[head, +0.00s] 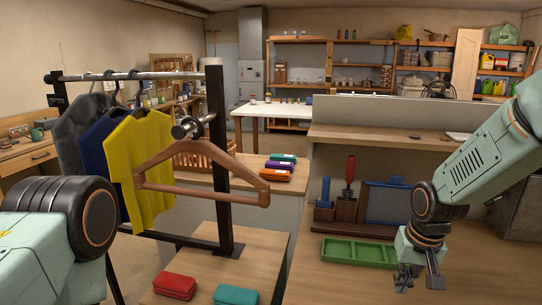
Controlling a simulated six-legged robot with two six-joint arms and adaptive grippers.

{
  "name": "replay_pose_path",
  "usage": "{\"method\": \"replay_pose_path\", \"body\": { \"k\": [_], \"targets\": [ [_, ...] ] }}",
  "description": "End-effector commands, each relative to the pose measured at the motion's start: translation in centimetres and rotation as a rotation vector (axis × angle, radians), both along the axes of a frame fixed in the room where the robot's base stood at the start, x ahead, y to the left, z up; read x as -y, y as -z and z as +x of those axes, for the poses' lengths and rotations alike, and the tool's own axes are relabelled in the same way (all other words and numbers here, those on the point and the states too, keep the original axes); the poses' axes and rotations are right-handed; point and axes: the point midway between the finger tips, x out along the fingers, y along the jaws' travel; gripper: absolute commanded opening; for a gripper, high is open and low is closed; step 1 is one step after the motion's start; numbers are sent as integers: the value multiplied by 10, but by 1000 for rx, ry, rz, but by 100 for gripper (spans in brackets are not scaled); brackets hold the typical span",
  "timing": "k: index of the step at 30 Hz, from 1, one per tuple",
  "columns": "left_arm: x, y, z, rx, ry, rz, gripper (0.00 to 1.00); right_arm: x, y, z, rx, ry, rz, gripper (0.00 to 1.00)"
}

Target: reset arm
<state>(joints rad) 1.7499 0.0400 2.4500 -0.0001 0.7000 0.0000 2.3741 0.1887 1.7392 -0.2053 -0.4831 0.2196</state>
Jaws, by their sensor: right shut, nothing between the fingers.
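My right gripper (418,284) hangs pointing down at the lower right, shut and empty, in front of the right-hand bench. It is to the right of a green compartment tray (358,252) and apart from it as far as I can see. My left arm (40,240) comes in at the lower left; its gripper is out of the picture.
A black clothes rack (218,150) holds several shirts, including a yellow one (145,165), and a brown hanger (205,170). Red (174,287) and teal (236,295) folded items lie on the near wooden table. A red-handled tool (349,172) stands on the bench.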

Motion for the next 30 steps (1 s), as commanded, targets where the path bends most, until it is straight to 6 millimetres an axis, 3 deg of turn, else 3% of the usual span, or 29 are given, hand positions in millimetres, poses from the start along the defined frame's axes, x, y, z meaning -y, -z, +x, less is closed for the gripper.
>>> {"method": "replay_pose_path", "body": {
  "k": [8, 14, 20, 24, 30],
  "targets": [
    [0, 4, 0, 0, 0, 0, 0, -17, 26, 4, 154, -42, 24, 0],
    [0, 19, 0, 0, 0, 0, 0, -34, 92, -34, 221, -73, 29, 0],
    [0, 41, 0, 0, 0, 0, 0, -45, 173, -112, 210, -97, 7, 0],
    [0, 58, 0, 0, 0, 0, 0, -48, 222, -182, 149, -113, -15, 0],
    [0, 80, 0, 0, 0, 0, 0, -49, 272, -284, -20, -131, -29, 0]
  ]
}}
